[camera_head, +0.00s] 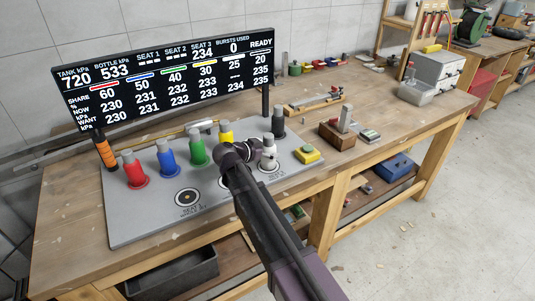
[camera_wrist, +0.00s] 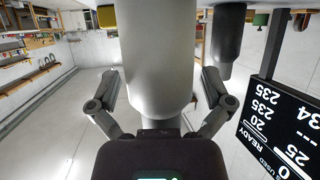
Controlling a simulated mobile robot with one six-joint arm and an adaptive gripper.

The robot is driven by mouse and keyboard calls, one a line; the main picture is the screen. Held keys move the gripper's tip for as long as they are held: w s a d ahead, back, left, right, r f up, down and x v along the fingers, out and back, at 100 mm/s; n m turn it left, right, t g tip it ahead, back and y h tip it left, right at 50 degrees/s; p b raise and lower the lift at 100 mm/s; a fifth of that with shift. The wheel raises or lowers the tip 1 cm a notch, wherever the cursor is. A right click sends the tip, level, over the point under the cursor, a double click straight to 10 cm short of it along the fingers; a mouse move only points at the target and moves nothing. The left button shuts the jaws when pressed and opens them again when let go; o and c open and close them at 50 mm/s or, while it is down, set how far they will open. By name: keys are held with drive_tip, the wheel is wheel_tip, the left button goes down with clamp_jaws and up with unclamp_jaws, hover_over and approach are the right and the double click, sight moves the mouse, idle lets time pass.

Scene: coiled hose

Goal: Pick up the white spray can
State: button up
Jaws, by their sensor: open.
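The white spray can (camera_head: 268,155) stands upright on the grey board (camera_head: 145,225), on a round seat at its right part. In the wrist view the can (camera_wrist: 155,50) is large and pale, filling the middle between the fingers. My gripper (camera_head: 246,152) is at the can's left side in the head view, its fingers open around or beside the can. In the wrist view a finger shows on each side of the can; I cannot tell whether either touches it.
A dark grey can (camera_head: 278,122) stands close behind the white one. Yellow (camera_head: 225,132), green (camera_head: 197,150), blue (camera_head: 167,160) and red (camera_head: 133,170) cans stand to the left. A yellow button box (camera_head: 306,154) is close right. A display (camera_head: 165,80) rises behind.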

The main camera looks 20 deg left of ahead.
drive_tip(key=c, duration=1.2)
drive_tip(key=shift+r, duration=0.1)
wheel_tip(320, 180, up, 3)
drive_tip(key=p, duration=0.3)
drive_tip(key=shift+f, duration=0.2)
drive_tip(key=s+a, duration=0.1)
drive_tip(key=s, duration=0.4)
drive_tip(key=s+a+r+p, duration=0.1)
drive_tip(key=s, duration=0.4)
drive_tip(key=s+a+r+p, duration=0.1)
drive_tip(key=s, duration=0.4)
drive_tip(key=shift+s+r, duration=0.1)
drive_tip(key=shift+s, duration=0.3)
